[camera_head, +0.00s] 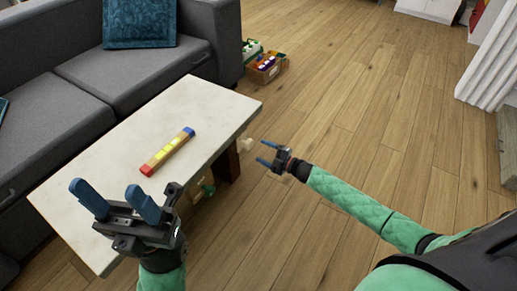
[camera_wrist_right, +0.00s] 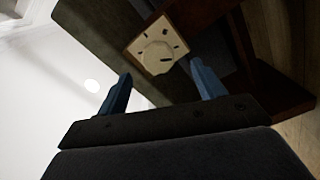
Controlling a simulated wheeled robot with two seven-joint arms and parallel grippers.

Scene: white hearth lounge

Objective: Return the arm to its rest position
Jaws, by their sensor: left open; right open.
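My left gripper (camera_head: 114,199) is open and empty, raised over the near left part of the white-topped coffee table (camera_head: 205,108). My right gripper (camera_head: 265,153) is open beside the table's right edge, over the wooden floor. Its two blue fingers also show in the right wrist view (camera_wrist_right: 163,88), apart with nothing held between them. A pale beige piece with dark slots (camera_wrist_right: 158,46) lies beyond the fingertips there. A small pale thing (camera_head: 245,145) shows just left of the right gripper in the head view; I cannot tell if they are the same.
A bar with red and blue ends and a yellow middle (camera_head: 168,151) lies on the table. Green and pale items (camera_head: 207,187) show below the table's near edge. A grey sofa (camera_head: 115,62) stands behind. A crate of colored things (camera_head: 265,68) is on the floor.

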